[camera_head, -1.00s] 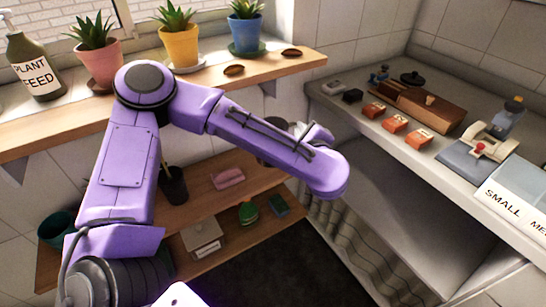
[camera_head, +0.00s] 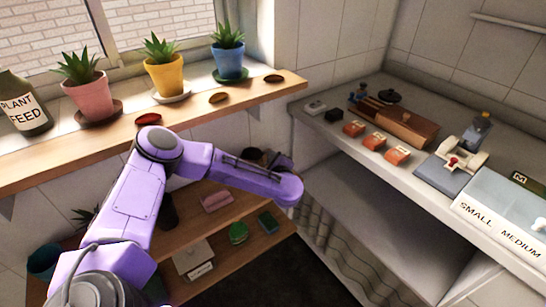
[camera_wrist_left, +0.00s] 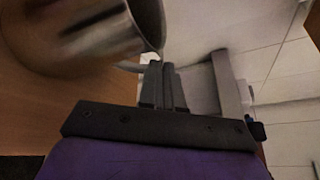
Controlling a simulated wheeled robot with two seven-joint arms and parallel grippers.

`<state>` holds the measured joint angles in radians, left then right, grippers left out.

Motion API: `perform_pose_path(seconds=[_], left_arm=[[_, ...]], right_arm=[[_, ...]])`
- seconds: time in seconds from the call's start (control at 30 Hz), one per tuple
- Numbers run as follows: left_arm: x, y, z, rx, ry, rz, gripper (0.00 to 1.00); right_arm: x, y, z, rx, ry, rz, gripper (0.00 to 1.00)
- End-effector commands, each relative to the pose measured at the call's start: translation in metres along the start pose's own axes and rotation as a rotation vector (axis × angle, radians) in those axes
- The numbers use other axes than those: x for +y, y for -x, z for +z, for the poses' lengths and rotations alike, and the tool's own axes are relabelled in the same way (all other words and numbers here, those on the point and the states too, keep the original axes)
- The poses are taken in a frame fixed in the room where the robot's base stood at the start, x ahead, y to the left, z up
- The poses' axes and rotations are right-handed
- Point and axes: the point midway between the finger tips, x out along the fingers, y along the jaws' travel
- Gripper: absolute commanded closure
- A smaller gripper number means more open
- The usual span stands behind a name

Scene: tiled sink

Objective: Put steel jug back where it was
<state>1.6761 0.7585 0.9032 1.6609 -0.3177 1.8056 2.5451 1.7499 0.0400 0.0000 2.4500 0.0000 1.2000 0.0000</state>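The steel jug (camera_wrist_left: 110,28) is at the upper left of the left wrist view, large and blurred, with its rim towards the right. A pale bar, seemingly its handle, runs from it to the fingers. My left gripper (camera_wrist_left: 165,85) has its two fingers close together on that bar, beside the jug's body. In the head view my purple left arm reaches over the lower shelves, and its forearm hides most of the gripper. A dark rounded shape just behind the forearm may be the jug; I cannot tell. My right gripper is not in view.
The windowsill shelf (camera_head: 50,160) holds plants in pink (camera_head: 87,99), yellow (camera_head: 165,76) and blue (camera_head: 229,64) pots, a plant feed bottle (camera_head: 22,108) and small dishes. Lower shelves (camera_head: 195,203) hold small items. The right counter (camera_head: 330,125) carries orange blocks, a wooden box and a scale-like device.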

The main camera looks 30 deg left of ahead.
Motion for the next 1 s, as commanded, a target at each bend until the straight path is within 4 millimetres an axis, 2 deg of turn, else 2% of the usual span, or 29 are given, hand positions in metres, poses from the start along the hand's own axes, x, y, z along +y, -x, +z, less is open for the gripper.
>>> perform_pose_path(seconds=[0.5, 0.53, 0.6, 0.83, 0.97, 1.0], left_arm=[[0.005, -0.002, -0.004, -0.001, 0.002, -0.003, 1.0], [0.004, -0.001, -0.004, 0.0, 0.002, -0.001, 0.86], [0.004, -0.001, -0.004, 0.0, 0.002, -0.001, 0.69], [0.004, -0.001, -0.003, 0.0, 0.002, -0.001, 0.69], [-0.003, 0.001, 0.002, 0.0, 0.002, -0.001, 0.69], [-0.001, 0.005, -0.001, 0.002, 0.002, -0.002, 0.69]], right_arm=[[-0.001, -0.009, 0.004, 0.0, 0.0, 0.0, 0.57], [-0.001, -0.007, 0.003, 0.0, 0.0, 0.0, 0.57], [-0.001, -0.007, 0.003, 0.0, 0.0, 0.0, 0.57], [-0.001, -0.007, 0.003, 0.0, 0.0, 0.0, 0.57], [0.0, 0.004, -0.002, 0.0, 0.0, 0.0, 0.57], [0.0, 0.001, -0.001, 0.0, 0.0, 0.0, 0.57]])
